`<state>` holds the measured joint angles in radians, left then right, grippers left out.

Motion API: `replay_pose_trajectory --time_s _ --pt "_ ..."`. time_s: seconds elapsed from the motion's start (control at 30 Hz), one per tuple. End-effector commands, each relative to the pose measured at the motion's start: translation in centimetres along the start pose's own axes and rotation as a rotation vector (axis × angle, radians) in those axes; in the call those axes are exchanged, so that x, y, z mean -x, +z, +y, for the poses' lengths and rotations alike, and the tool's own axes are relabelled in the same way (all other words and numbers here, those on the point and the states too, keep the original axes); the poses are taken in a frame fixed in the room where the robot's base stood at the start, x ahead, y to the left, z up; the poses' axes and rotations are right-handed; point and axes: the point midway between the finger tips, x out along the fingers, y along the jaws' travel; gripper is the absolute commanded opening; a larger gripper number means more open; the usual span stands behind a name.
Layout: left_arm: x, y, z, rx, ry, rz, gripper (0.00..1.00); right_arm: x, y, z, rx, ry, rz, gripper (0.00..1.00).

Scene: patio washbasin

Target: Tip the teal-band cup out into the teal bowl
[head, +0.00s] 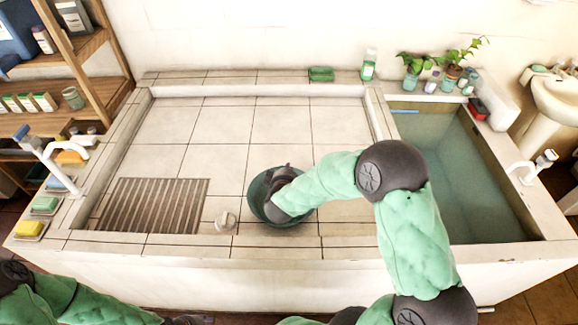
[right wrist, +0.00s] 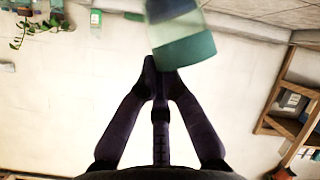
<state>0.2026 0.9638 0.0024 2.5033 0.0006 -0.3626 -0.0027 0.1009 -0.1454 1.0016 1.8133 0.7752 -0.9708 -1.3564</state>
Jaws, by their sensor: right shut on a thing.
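The teal bowl (head: 256,210) stands on the tiled basin floor near the front edge, partly covered by my right arm. My right gripper (head: 283,176) is over the bowl. In the right wrist view my right gripper (right wrist: 160,72) is shut on the teal-band cup (right wrist: 185,50), which has a pale body and a broad teal band. That view shows the room upside down, so the wrist is rolled over and the cup appears tipped. In the head view the cup is hidden, and its contents cannot be seen. My left arm is at the bottom left; its gripper's fingers do not show clearly.
A small pale round object (head: 226,220) sits left of the bowl, beside a slatted grate (head: 155,205). A water-filled trough (head: 465,175) lies at right. A white tap (head: 62,160) and soaps line the left ledge. The basin's back floor is clear.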

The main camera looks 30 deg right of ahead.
Motion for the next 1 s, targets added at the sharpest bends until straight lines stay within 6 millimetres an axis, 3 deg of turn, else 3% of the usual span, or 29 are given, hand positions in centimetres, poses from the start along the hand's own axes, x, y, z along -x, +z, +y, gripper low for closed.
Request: replay_pose_trajectory --time_s 0.33,0.77,1.0 --pt "-0.1 0.0 0.0 0.0 0.0 0.0 0.4 -0.5 0.3 -1.6 0.342 0.146 -0.087 0.0" --pt "2.0 0.1 0.7 0.0 0.0 0.0 0.4 -0.7 0.3 -2.1 0.517 0.222 -0.134 0.0" --pt "2.8 0.1 1.0 0.0 0.0 0.0 0.4 -1.0 0.5 -3.1 0.696 0.298 -0.18 0.0"
